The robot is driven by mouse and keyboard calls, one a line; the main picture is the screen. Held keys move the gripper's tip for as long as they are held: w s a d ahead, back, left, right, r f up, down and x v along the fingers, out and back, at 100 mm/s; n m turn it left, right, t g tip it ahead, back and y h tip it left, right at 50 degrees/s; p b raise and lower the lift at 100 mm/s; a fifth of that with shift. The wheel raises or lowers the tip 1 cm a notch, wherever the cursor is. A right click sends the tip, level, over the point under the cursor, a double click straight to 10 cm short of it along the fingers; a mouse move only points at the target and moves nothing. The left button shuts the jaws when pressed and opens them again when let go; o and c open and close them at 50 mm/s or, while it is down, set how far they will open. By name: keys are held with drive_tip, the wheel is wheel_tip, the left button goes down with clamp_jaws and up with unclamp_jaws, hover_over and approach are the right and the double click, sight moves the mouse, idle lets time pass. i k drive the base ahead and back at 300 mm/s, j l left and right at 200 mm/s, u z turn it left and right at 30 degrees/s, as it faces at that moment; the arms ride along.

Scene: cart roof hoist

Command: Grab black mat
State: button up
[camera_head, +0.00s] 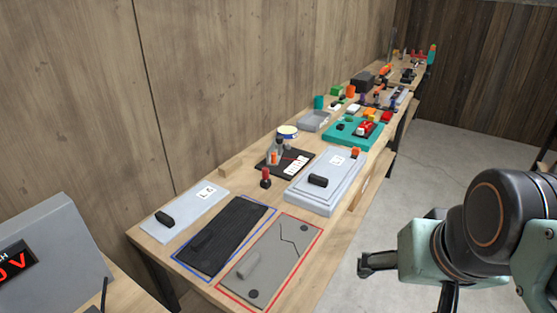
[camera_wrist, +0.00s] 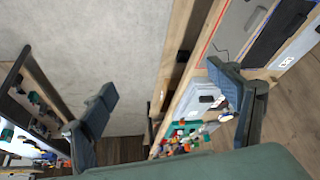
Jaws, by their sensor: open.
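The black mat (camera_head: 226,237) lies flat near the front end of the long wooden table, within a blue outline. It has a dark handle-like block on it. It also shows at the upper right of the wrist view (camera_wrist: 274,38). My gripper (camera_head: 405,285) is at the lower right of the head view, out over the floor and apart from the table. In the wrist view its two fingers (camera_wrist: 172,100) are spread wide with nothing between them.
A grey mat (camera_head: 268,265) in a red outline lies right of the black mat. A light panel (camera_head: 184,214) with a black handle lies left of it. A raised grey-white box (camera_head: 325,183) and many small items stand farther back. The concrete floor (camera_head: 395,210) right of the table is clear.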

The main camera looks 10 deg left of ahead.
sight(208, 252)
drive_tip(key=i+u, duration=0.1)
drive_tip(key=i, duration=0.45)
drive_tip(key=u, duration=1)
